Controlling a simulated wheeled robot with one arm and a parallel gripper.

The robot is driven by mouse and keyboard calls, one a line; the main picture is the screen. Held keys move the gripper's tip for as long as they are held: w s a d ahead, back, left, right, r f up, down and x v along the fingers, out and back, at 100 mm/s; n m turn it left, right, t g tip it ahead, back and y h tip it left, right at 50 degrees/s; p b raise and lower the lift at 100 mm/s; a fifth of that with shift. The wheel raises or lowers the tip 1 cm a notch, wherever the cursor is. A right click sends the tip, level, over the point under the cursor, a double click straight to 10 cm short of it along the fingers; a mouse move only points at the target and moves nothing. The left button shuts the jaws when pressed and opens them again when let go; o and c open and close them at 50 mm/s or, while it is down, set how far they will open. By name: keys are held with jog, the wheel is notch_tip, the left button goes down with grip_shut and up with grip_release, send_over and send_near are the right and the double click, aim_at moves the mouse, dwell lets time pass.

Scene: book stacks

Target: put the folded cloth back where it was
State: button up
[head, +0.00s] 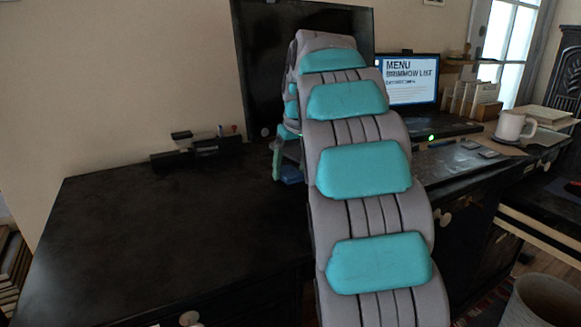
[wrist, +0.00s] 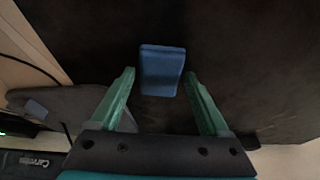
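The folded cloth is a small blue block-like bundle (wrist: 162,70), in the middle of the wrist view against a dark surface. My gripper (wrist: 159,75) has its two green fingers spread, one on each side of the cloth. A gap shows at the left finger; the right fingertip is very close to the cloth's edge, and I cannot tell if it touches. In the head view a bit of blue cloth (head: 291,175) shows low beside my green finger, partly hidden by my arm. It appears at the black desktop (head: 170,220).
A dark box-like organizer (head: 195,150) stands at the desk's back. A monitor (head: 411,80), a white mug (head: 514,126) and upright books (head: 465,98) stand to the right. The desktop's left part is clear. My arm hides the middle.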

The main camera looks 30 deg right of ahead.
aim_at(295, 176)
jog(key=shift+o, duration=0.9)
jog(key=p+v, duration=0.1)
jog(key=v, duration=1.1)
jog(key=shift+r, duration=0.1)
jog(key=shift+c, duration=0.3)
